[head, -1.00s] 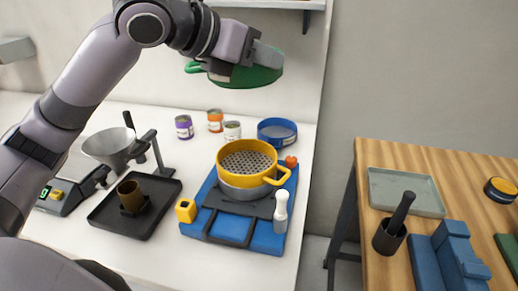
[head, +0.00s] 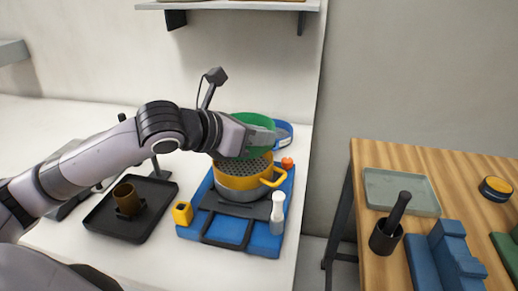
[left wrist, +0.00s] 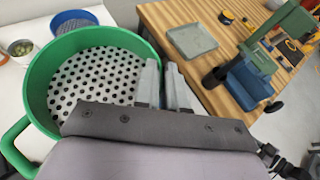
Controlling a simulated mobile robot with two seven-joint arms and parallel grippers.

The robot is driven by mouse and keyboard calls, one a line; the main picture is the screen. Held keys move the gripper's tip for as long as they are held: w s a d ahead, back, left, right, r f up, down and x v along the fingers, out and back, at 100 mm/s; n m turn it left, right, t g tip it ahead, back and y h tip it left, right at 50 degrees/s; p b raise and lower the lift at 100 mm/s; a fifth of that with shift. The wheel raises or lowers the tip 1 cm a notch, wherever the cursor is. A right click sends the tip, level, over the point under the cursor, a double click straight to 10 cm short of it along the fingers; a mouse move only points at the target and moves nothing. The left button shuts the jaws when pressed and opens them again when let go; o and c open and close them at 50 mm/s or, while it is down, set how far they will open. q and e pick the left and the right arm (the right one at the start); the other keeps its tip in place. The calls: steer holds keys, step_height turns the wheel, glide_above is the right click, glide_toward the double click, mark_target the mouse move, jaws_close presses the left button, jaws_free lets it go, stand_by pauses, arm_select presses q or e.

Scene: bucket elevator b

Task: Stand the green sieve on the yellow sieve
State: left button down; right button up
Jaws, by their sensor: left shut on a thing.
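The green sieve (head: 257,120) hangs over the back of the yellow sieve (head: 268,182) in the head view, partly hidden by my left gripper. My left gripper (head: 262,138) is shut on its rim. In the left wrist view the green sieve (left wrist: 38,92) shows its perforated floor and a loop handle at lower left, with my fingers (left wrist: 168,85) at its right wall. The yellow sieve sits on a grey round base on the blue stand (head: 262,240), its perforated floor partly visible. I cannot tell whether the two sieves touch. My right gripper is not in view.
A blue sieve (head: 285,133) stands behind. A black tray (head: 105,222) holds a brown cup. A wooden table (head: 350,190) stands at right across a gap.

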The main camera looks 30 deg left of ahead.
mark_target(259, 153)
arm_select(q)
steer(key=shift+f, duration=1.65)
steer(key=shift+f, duration=0.2)
steer(key=c, duration=1.2)
jaws_free()
